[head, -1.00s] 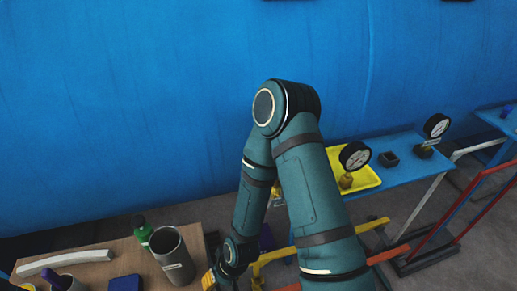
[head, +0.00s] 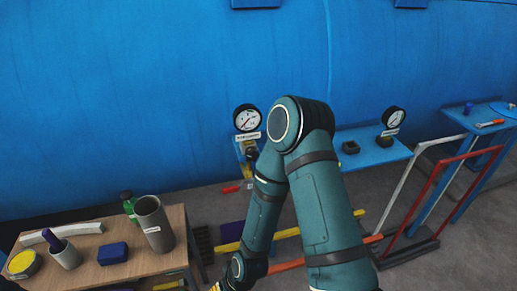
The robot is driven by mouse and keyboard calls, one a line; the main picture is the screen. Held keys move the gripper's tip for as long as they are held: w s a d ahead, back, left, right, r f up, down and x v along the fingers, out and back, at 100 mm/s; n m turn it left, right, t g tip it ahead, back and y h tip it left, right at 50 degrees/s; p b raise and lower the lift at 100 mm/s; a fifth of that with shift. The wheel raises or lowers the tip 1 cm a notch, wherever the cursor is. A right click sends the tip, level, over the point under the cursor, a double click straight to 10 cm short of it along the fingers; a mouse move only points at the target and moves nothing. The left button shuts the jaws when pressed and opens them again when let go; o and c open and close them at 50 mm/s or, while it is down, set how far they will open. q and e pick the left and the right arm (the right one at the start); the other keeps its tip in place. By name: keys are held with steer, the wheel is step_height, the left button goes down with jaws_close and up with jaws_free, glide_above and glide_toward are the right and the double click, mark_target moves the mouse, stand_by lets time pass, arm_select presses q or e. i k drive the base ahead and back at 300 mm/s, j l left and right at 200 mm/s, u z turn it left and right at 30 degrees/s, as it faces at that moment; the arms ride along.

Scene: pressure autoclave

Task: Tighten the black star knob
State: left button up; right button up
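I cannot make out a black star knob for certain. A small dark part (head: 252,154) sits below the white-faced pressure gauge (head: 247,118) and its label, just left of my raised arm; its shape is too small to tell. One teal arm of mine rises from the bottom right of centre, bends at the elbow and runs down to the bottom edge. I take it for my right arm. It hides part of the blue bench and what stands there. My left arm and gripper do not show.
A second gauge (head: 393,117) stands on the blue bench (head: 372,149). Red and white rails stand at the right.

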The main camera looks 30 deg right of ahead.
mark_target(251, 154)
steer(key=z, duration=1.35)
steer(key=j, duration=0.6)
steer(key=k+j+z, duration=0.15)
steer(key=j, duration=0.45)
